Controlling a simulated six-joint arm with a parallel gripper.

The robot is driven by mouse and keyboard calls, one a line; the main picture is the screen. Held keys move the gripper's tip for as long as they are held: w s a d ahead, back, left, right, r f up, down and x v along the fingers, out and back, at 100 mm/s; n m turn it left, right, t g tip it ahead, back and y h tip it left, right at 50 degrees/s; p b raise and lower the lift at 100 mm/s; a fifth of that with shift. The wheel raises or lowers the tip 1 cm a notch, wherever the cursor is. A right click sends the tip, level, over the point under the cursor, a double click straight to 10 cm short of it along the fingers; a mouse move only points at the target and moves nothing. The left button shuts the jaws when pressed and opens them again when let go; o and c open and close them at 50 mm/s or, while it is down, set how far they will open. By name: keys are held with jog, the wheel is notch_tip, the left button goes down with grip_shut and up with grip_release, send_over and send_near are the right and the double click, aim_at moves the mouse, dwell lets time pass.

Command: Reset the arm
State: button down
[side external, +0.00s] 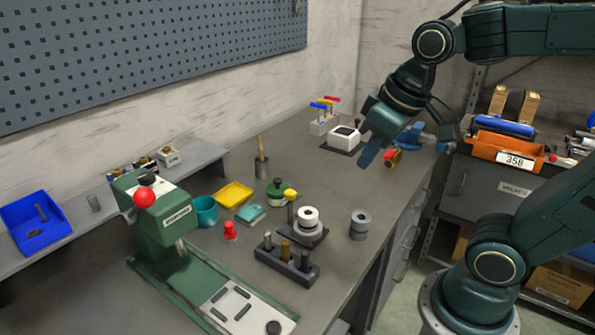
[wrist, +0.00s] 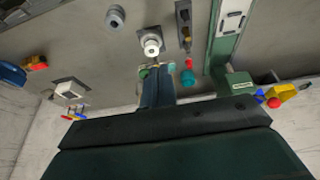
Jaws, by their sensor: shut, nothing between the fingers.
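My gripper (side external: 369,157) hangs in the air above the right part of the grey bench, at the end of my raised arm in the side view. Its blue fingers are shut and nothing is between them. In the wrist view the blue fingers (wrist: 158,88) stand close together and hide part of the bench behind them. The gripper is apart from everything on the bench.
A green press (side external: 155,222) stands at the front left. A dark block with pins (side external: 287,262), a white spool (side external: 308,219) and a grey ring (side external: 360,224) stand mid-bench. A white device (side external: 344,138) sits behind the gripper. An orange bin (side external: 507,152) is at right.

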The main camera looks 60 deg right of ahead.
jog(key=shift+t, duration=0.7)
jog(key=shift+s+a+f, duration=0.1)
jog(key=shift+s+a, duration=0.1)
jog(key=shift+s, duration=1.15)
jog(key=shift+s+a+f, duration=0.1)
jog(key=shift+s+a, duration=0.05)
jog(key=shift+s, duration=1.2)
